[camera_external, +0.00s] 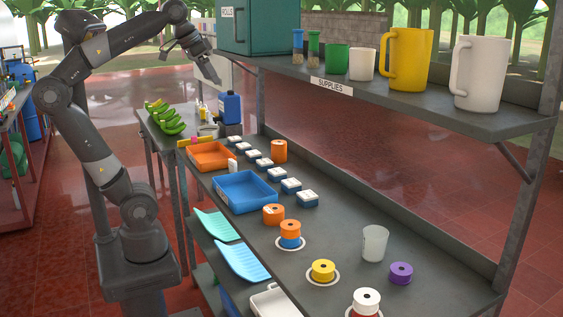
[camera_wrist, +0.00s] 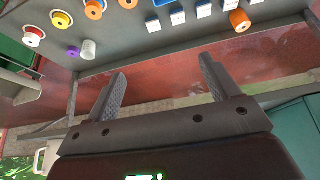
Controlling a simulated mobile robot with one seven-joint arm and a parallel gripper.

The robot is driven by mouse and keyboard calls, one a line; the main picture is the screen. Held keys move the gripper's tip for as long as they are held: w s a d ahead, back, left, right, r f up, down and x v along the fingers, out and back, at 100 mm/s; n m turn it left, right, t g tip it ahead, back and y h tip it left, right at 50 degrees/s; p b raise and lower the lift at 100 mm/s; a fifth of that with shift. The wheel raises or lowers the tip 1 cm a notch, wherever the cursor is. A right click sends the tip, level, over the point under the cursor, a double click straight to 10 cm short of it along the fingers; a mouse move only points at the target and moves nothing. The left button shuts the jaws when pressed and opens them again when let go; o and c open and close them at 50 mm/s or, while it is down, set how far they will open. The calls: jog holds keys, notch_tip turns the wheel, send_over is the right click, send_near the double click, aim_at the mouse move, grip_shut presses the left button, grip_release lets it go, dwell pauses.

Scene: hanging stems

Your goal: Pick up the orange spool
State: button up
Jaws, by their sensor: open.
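A plain orange spool (camera_external: 273,214) stands on the grey table right of the blue tray. Close by, another orange spool (camera_external: 290,227) sits on a blue spool (camera_external: 290,241) over a white ring. A taller orange cylinder (camera_external: 279,151) stands farther back; it also shows in the wrist view (camera_wrist: 240,20). Two orange pieces (camera_wrist: 94,8) (camera_wrist: 128,3) show at the wrist view's top edge, the second cut off. My gripper (camera_external: 208,68) is high beyond the table's far end, away from the spools. In the wrist view its fingers (camera_wrist: 163,68) are apart with nothing between them.
A yellow spool (camera_external: 322,269), white spool (camera_external: 366,297), purple spool (camera_external: 401,271) and pale cup (camera_external: 375,243) stand to the right. Several small blue-and-white boxes line the table's middle. The supplies shelf (camera_external: 440,113), with mugs and a teal cabinet (camera_external: 262,30), overhangs the back.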

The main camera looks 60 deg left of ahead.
jog(key=w+d+m+h, duration=0.1)
jog(key=w+d, duration=0.3)
jog(key=d, duration=0.2)
jog(key=w+d+m, duration=0.1)
jog(key=w+d, duration=0.3)
jog(key=d, duration=0.2)
jog(key=m+g, duration=0.1)
jog(key=m, duration=0.1)
send_over(289, 224)
jog(key=s+a, duration=0.1)
jog(key=s, duration=0.2)
notch_tip(289, 224, down, 36)
jog(key=shift+x, duration=3.15)
jog(key=shift+w+d+r, duration=0.15)
jog(key=shift+d, duration=0.05)
jog(key=shift+c, duration=0.4)
jog(key=c, duration=1)
jog(key=shift+r, duration=0.1)
